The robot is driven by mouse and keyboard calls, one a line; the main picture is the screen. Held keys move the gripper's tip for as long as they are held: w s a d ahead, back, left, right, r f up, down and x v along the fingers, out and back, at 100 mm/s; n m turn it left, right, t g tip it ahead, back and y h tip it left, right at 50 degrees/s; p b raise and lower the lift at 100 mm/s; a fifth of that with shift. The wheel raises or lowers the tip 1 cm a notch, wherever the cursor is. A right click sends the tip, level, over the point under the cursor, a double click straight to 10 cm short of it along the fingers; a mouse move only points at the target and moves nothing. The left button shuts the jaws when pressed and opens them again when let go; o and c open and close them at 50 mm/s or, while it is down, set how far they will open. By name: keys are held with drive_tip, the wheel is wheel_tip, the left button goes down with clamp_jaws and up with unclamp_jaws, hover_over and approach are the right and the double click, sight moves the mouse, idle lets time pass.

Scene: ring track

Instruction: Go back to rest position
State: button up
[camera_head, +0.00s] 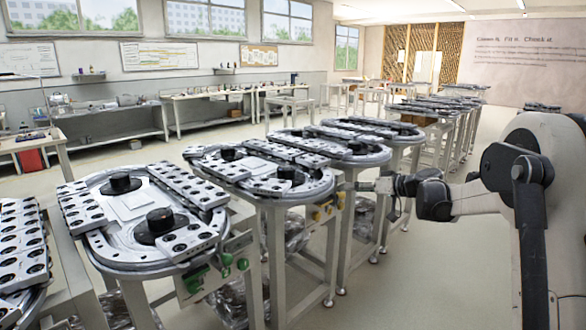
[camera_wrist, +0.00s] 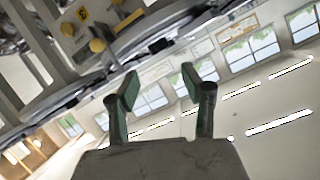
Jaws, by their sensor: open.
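My gripper (camera_head: 362,186) is held out to the left at the end of my arm, beside the right end of a ring track table in the head view. In the wrist view my gripper (camera_wrist: 160,88) shows two fingers with green inner pads, set apart with nothing between them. It is open and empty. The ring track (camera_head: 330,186) nearest to it has a grey oval top with black round knobs and perforated blocks. Whether the fingertips touch its edge is hard to tell in the head view.
A nearer ring track (camera_head: 95,240) with green knobs (camera_head: 242,264) stands at the left front. Yellow knobs (camera_head: 316,216) sit below the middle table's edge. More track tables (camera_head: 437,110) run to the back. The floor (camera_head: 400,285) between the tables and my arm is clear.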

drive_tip(key=s+a+r+m+g+h+p, duration=0.1)
drive_tip(key=s+a+r+h, duration=0.15)
drive_tip(key=s, duration=0.65)
drive_tip(key=s+a+r+m+g+h+p, duration=0.1)
drive_tip(key=s+r, duration=0.2)
drive_tip(key=s, duration=0.5)
drive_tip(key=s+a+r+h, duration=0.1)
drive_tip(key=s+a+r, duration=0.15)
drive_tip(key=s, duration=0.65)
drive_tip(key=s+d+f+m+h+p, duration=0.1)
drive_tip(key=s+f+h, duration=0.1)
drive_tip(key=s, duration=0.6)
drive_tip(key=s+d+f+m+h+p, duration=0.1)
drive_tip(key=s+d+f, duration=0.1)
drive_tip(key=s, duration=0.7)
drive_tip(key=s+d+f+h, duration=0.1)
drive_tip(key=s+f+h, duration=0.1)
drive_tip(key=s, duration=0.7)
drive_tip(key=shift+s+d+f+m+g+h+p, duration=0.2)
drive_tip(key=shift+d+m+g+h+p, duration=0.1)
drive_tip(key=shift+d+m+h+p, duration=0.1)
